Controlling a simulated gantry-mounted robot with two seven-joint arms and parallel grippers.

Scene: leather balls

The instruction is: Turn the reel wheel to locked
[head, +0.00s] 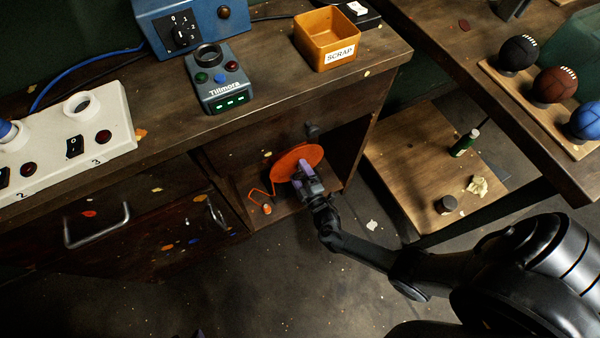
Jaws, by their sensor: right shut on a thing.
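The orange reel wheel (290,160) sits in the open bay under the wooden bench, with its round face turned outward. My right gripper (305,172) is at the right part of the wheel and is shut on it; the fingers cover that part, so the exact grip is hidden. A dark knob-like piece (312,130) shows just above the wheel. No lock marking on the reel can be read from here. My left gripper does not show.
An orange cord (259,196) hangs left of the wheel. Drawers with a metal handle (97,232) are at left. On the bench stand a Tillmora box (219,82), a SCRAP bin (327,40) and a white socket strip (70,135). A low shelf (415,160) is right of the bay.

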